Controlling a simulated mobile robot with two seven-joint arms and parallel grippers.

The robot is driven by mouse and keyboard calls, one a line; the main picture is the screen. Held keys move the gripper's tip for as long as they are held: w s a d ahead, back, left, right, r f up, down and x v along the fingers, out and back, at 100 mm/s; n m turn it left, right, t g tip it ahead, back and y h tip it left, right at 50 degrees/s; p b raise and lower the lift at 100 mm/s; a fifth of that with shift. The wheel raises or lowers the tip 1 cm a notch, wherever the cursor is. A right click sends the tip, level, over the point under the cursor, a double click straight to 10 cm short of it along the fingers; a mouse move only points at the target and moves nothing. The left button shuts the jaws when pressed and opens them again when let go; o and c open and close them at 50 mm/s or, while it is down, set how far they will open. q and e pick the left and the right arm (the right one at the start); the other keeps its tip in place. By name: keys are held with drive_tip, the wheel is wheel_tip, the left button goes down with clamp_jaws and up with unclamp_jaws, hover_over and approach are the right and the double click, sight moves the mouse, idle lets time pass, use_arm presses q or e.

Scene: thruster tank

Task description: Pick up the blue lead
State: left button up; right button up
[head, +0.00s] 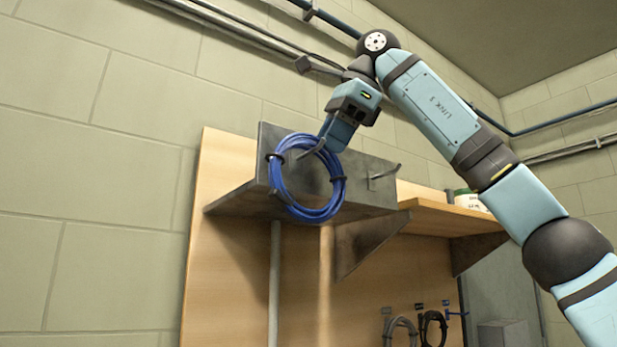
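The blue lead (279,190) is a coil with dark ties at its sides. It hangs upright against the front of a grey metal bracket (357,198) on the wooden board. A peg shows at the coil's upper part. My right gripper (331,141) reaches down from the upper right, with its tip at the coil's upper right edge. The tip overlaps the coil in the picture; I cannot tell whether it touches the lead or whether the fingers are open or shut. My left gripper is not in view.
A second peg (384,176) sticks out of the bracket to the right. A wooden shelf (440,217) holds a white tub (468,199). Below hang a grey coil (399,329) and a black coil (433,325). Pipes run along the wall above. The wall at left is clear.

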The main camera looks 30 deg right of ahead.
drive_tip(key=shift+w+f, duration=0.8)
drive_tip(key=shift+f, duration=0.15)
drive_tip(key=shift+s+a, duration=0.1)
drive_tip(key=shift+s, duration=0.1)
drive_tip(key=shift+c, duration=0.2)
clamp_jaws()
drive_tip(key=shift+r, duration=0.1)
